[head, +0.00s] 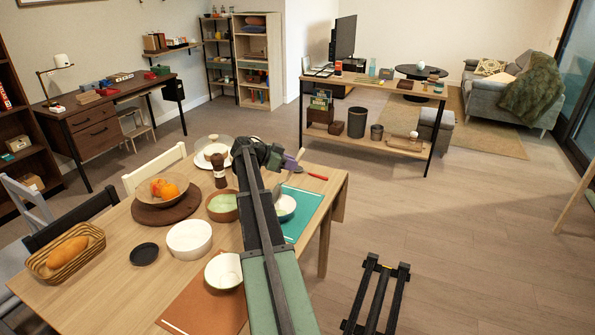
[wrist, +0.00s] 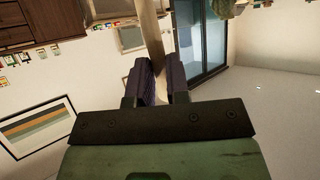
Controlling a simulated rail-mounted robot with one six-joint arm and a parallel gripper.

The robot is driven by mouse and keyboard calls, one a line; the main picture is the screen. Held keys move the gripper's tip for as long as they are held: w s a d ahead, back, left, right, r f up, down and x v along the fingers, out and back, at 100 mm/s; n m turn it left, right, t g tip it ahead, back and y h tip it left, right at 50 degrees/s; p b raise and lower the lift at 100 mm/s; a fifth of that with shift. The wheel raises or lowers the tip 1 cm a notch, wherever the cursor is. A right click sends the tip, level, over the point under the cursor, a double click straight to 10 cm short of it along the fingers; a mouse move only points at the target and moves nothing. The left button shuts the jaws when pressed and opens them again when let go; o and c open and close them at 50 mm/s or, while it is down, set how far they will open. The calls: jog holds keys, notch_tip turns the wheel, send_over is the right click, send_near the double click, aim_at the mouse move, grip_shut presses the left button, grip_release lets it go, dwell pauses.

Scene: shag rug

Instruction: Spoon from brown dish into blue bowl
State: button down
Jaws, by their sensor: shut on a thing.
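My gripper (head: 291,162) is raised above the far right part of the table, its purple fingers partly behind my arm. In the wrist view my gripper (wrist: 160,85) is shut on a pale wooden spoon (wrist: 152,35), whose handle runs between the fingers; its far end is out of that view. The blue bowl (head: 286,204), pale inside, sits on the teal mat below and in front of my gripper, its left side partly hidden by my arm. The brown dish (head: 222,208), pale green inside, stands left of my arm.
The wooden table (head: 130,262) also holds a white round dish (head: 189,239), a cream bowl (head: 224,271), a fruit bowl (head: 163,189), a pepper mill (head: 219,170) and a bread basket (head: 66,250). A red-handled item (head: 317,176) lies beyond the teal mat (head: 303,211).

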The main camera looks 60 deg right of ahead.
jog(key=shift+w+a+g+h+b, duration=0.3)
jog(key=shift+a, duration=0.05)
jog(key=shift+s+d+t+y+p, duration=0.55)
jog(key=shift+d+y+p, duration=0.2)
jog(key=shift+p, duration=0.5)
jog(key=s+d+f+t+y+p, duration=0.2)
jog(key=s+d+f+t+y, duration=0.2)
jog(key=d+f+t+y, duration=0.1)
jog(key=shift+f+y, duration=0.15)
jog(key=shift+y, duration=0.7)
jog(key=shift+s+d, duration=0.1)
jog(key=shift+s, duration=0.05)
